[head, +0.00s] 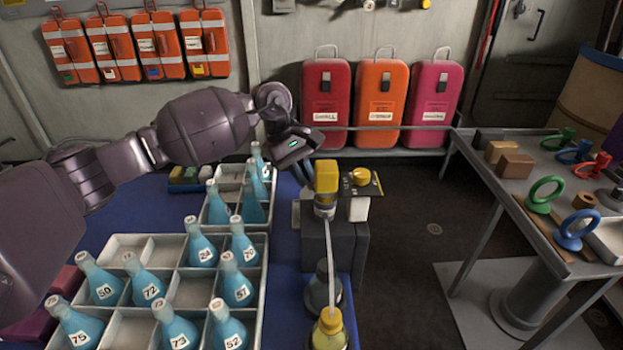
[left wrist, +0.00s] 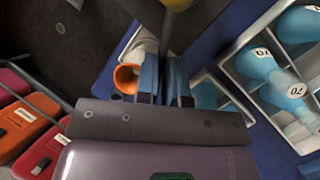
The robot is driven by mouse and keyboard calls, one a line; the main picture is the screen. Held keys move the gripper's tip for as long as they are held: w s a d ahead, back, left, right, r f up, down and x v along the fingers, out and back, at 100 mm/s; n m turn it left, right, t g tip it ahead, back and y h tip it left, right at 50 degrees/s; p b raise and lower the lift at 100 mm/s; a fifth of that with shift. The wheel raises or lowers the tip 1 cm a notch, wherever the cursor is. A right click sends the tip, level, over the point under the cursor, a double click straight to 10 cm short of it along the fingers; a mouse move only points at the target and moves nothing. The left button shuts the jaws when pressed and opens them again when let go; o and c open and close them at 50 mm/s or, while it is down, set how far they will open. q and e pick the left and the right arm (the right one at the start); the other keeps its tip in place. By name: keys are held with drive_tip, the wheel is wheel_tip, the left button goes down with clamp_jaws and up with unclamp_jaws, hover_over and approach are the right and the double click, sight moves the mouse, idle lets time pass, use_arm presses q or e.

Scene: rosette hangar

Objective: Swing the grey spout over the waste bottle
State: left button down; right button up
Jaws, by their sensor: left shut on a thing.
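A yellow-headed stand (head: 327,178) rises from a dark block at the blue table's right edge. My left gripper (head: 307,172) is just behind its head. In the left wrist view, my left gripper (left wrist: 165,95) is shut on a dark grey bar, seemingly the grey spout (left wrist: 168,38), running to a yellow part. An open orange mouth (left wrist: 127,78) sits beside the fingers, apart from them. A pale thin bar (head: 329,255) reaches from the stand's head towards a yellow-topped bottle (head: 329,330) in front. Which vessel is the waste bottle, I cannot tell. My right gripper is not in view.
Grey trays (head: 190,290) with several blue numbered bottles fill the table's left. A black-and-yellow plate with a yellow knob (head: 361,176) stands right of the head. A grey side table (head: 520,190) holds coloured rings. The floor between (head: 410,270) is clear.

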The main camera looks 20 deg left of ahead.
use_arm(q)
drive_tip(key=shift+w+d+f+m+b, duration=0.2)
drive_tip(key=shift+w+f+m+b, duration=0.2)
drive_tip(key=shift+f, duration=0.2)
drive_tip(key=shift+w+d+r+m+g+y+b, duration=0.15)
drive_tip(key=shift+w+d+r+m+g+b, duration=0.2)
drive_tip(key=shift+m+b, duration=0.4)
drive_tip(key=shift+w+d+r+m+g+y+b, duration=0.2)
drive_tip(key=shift+d+m+g+b, duration=0.25)
drive_tip(key=shift+m+b, duration=0.3)
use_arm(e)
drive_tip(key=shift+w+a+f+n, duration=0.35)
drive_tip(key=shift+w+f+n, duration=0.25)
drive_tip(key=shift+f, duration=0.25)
use_arm(q)
drive_tip(key=c, duration=1.2)
unclamp_jaws()
drive_tip(key=shift+c, duration=0.2)
